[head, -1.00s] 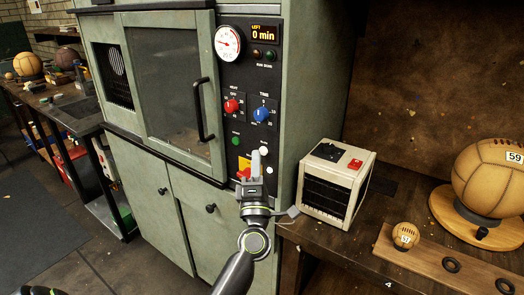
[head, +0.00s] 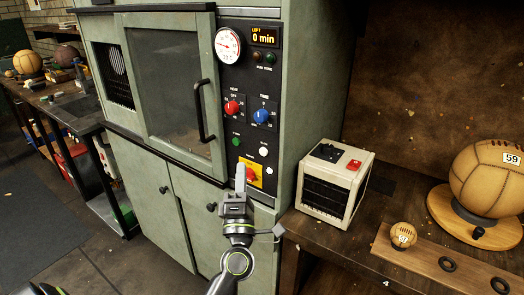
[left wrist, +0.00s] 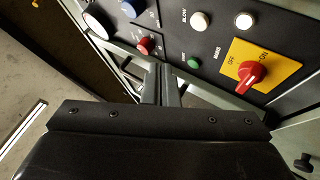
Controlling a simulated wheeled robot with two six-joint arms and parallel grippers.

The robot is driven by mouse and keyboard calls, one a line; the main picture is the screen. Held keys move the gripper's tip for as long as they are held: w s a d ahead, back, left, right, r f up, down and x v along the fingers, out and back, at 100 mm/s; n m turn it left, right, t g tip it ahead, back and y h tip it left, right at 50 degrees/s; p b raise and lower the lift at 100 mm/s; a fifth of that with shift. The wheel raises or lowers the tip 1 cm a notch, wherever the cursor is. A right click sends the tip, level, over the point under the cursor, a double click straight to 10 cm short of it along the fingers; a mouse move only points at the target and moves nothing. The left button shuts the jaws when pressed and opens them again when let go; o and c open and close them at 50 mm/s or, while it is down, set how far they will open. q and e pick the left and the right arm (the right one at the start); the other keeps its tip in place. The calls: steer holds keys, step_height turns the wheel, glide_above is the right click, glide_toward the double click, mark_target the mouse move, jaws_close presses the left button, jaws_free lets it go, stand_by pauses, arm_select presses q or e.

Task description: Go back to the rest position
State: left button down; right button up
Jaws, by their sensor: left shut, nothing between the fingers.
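My left gripper (head: 240,178) is shut and empty in front of the lower part of the oven's control panel. In the left wrist view its fingers (left wrist: 160,85) are together, with nothing between them. The green oven cabinet (head: 208,18) has a shut glass door with a black handle. Its red main switch on a yellow plate (head: 257,170) is just right of my fingers in the head view. The switch (left wrist: 250,73) shows whole in the left wrist view, to the right of the fingers and apart from them. My right gripper is not in view.
A cream heater box (head: 334,183) stands on the bench right of the oven. A large ball numbered 59 (head: 486,178) and a small ball (head: 403,235) sit further right. A bench with balls (head: 28,64) is at the far left. Floor is open at lower left.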

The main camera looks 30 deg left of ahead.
arm_select(q)
steer(key=shift+s, duration=0.45)
steer(key=w+d+f+m+g+h, duration=0.15)
steer(key=f+m+h, duration=0.35)
steer(key=f, duration=0.7)
steer(key=w+d+f+m+g+h, duration=0.1)
steer(key=w+f+m+h, duration=0.15)
steer(key=f+m, duration=0.7)
steer(key=s+f+m+g+h, duration=0.15)
steer(key=s+f, duration=0.25)
steer(key=f, duration=0.6)
steer(key=s+f+m+g+h, duration=0.1)
steer(key=s+f+g, duration=0.2)
steer(key=f, duration=0.8)
steer(key=s+f+m+g+h, duration=0.1)
steer(key=s+f+m+g, duration=0.25)
steer(key=s+f, duration=0.55)
steer(key=s+f+m+g, duration=0.2)
steer(key=s+f+g, duration=0.2)
steer(key=s+f, duration=0.4)
steer(key=s+f+m+g, duration=0.2)
steer(key=s+f+g, duration=0.3)
steer(key=s, duration=1.7)
step_height(320, 180, down, 3)
steer(key=shift+a+r, duration=0.1)
steer(key=shift+a, duration=0.3)
steer(key=shift+g, duration=0.25)
